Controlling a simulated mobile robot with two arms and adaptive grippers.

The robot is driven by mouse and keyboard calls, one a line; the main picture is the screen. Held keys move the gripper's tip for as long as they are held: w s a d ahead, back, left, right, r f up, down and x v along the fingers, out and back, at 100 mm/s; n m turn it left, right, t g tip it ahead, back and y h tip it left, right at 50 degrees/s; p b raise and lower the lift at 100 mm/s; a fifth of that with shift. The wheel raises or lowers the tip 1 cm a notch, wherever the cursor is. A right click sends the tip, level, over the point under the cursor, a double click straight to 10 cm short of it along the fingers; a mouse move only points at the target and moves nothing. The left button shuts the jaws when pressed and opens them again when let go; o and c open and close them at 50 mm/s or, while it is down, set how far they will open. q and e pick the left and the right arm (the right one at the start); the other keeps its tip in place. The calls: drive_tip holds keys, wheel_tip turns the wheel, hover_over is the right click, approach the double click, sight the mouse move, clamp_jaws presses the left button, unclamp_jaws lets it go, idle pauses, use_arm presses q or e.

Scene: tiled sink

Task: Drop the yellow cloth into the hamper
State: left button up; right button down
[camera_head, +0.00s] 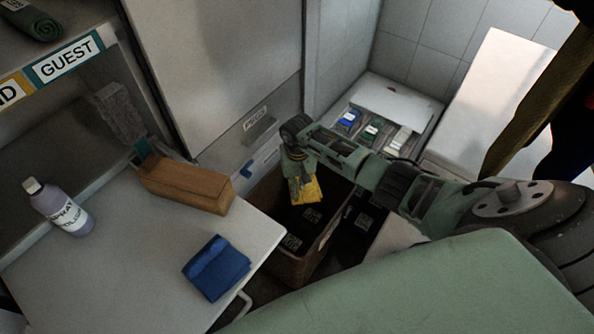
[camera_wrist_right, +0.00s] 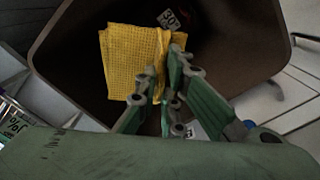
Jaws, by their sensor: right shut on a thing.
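The yellow cloth (camera_head: 308,191) hangs from my right gripper (camera_head: 297,178) over the open top of the brown hamper (camera_head: 322,238). In the right wrist view, the yellow cloth (camera_wrist_right: 128,60) shows a waffle weave and the fingers of my right gripper (camera_wrist_right: 163,85) are shut on its edge. The hamper (camera_wrist_right: 75,25) opens dark below the cloth in that view. I cannot tell exactly how high the cloth is relative to the rim. My left gripper is not in view.
Dark items with labels lie in the hamper.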

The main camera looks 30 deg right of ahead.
wheel_tip(320, 180, down, 3)
drive_tip(key=shift+r+b, duration=0.15)
drive_tip(key=shift+b, duration=0.35)
drive_tip(key=shift+w+d+f, duration=0.1)
drive_tip(key=shift+w+f, duration=0.05)
drive_tip(key=shift+f, duration=0.3)
drive_tip(key=c, duration=2)
unclamp_jaws()
drive_tip(key=shift+o, duration=1)
drive_tip(key=shift+r, duration=0.2)
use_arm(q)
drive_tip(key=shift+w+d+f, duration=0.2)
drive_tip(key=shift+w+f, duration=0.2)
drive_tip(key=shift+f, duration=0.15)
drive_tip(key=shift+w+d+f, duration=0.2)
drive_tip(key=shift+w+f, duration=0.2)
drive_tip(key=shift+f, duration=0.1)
use_arm(e)
drive_tip(key=shift+r, duration=3.6)
drive_tip(key=shift+f, duration=0.1)
